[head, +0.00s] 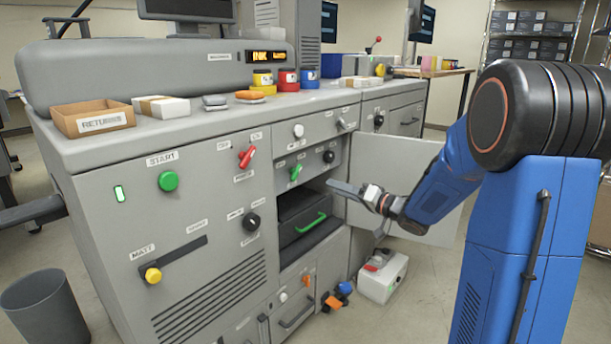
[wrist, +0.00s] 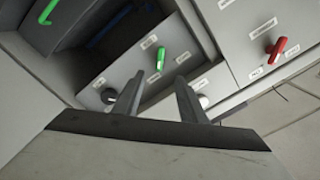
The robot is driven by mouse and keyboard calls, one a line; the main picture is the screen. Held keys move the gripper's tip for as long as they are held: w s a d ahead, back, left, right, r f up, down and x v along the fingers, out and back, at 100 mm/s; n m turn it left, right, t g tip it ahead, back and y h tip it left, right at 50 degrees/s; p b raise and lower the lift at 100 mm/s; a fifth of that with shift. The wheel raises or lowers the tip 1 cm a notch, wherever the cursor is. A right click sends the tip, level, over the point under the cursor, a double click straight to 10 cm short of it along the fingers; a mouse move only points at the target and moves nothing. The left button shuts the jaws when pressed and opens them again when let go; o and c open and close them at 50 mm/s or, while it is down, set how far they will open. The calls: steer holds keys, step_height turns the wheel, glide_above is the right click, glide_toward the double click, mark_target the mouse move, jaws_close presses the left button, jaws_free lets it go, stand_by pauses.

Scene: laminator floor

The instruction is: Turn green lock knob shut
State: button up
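The green lock knob (head: 296,172) is a small lever-shaped handle on the grey panel above the open bay of the machine. It stands slightly tilted from upright in the head view. In the wrist view the green knob (wrist: 160,60) shows just beyond the gap between my fingertips. My gripper (wrist: 160,77) is open and empty, with its two dark fingers apart. In the head view my gripper (head: 332,184) is to the right of the knob and a little lower, in front of the open bay. It looks apart from the knob.
An open door (head: 415,170) stands right of the bay, behind my arm. A black drawer unit with a green handle (head: 311,222) sits in the bay. A red knob (head: 247,157), black knobs and a white knob (head: 298,130) are nearby. A white box (head: 385,278) stands on the floor.

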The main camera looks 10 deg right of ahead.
mark_target(298, 174)
steer(key=x, duration=1.7)
steer(key=shift+w, duration=0.1)
jaws_close()
